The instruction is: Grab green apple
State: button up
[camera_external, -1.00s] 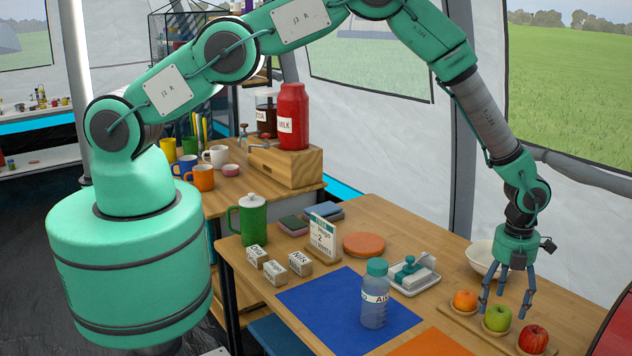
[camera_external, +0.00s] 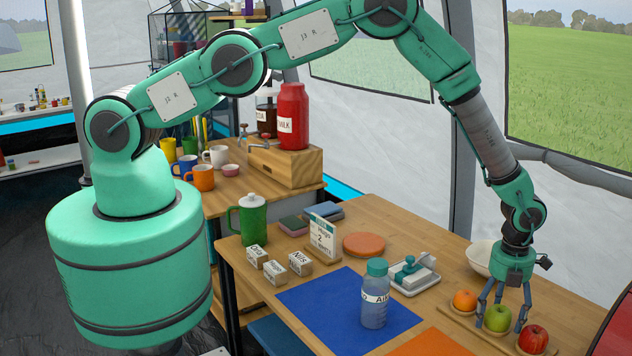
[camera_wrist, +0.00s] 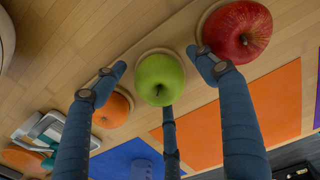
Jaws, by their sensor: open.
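The green apple (camera_external: 497,318) sits in a small round holder on the wooden table, between the orange (camera_external: 464,300) and the red apple (camera_external: 533,339). My gripper (camera_external: 504,316) is pointed down, open, with its fingers spread around the green apple. In the wrist view the green apple (camera_wrist: 160,79) lies between the blue-grey fingers (camera_wrist: 160,85). One finger is near the orange (camera_wrist: 112,110), one is next to the red apple (camera_wrist: 237,32), and the third is below the green apple. I cannot tell whether any finger touches it.
A white bowl (camera_external: 481,258) stands behind the fruit. A butter dish (camera_external: 414,275) and a blue bottle (camera_external: 375,295) stand to the left. A blue mat (camera_external: 325,320) and an orange mat (camera_external: 430,345) lie on the table (camera_external: 375,213).

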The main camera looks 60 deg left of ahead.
aim_at(497, 309)
jog(key=c, duration=1.3)
jog(key=shift+r, duration=0.1)
jog(key=shift+r, duration=1.05)
jog(key=shift+s+a+r, duration=0.2)
jog(key=shift+s+r, duration=0.1)
jog(key=shift+r, duration=0.45)
jog(key=s+a, duration=0.3)
jog(key=s, duration=0.1)
jog(key=s+a+r, duration=0.1)
jog(key=s+a, duration=0.2)
jog(key=s, duration=0.1)
jog(key=s+a, duration=0.3)
jog(key=s, duration=0.1)
jog(key=shift+s+a+r, duration=0.1)
jog(key=shift+r, duration=0.05)
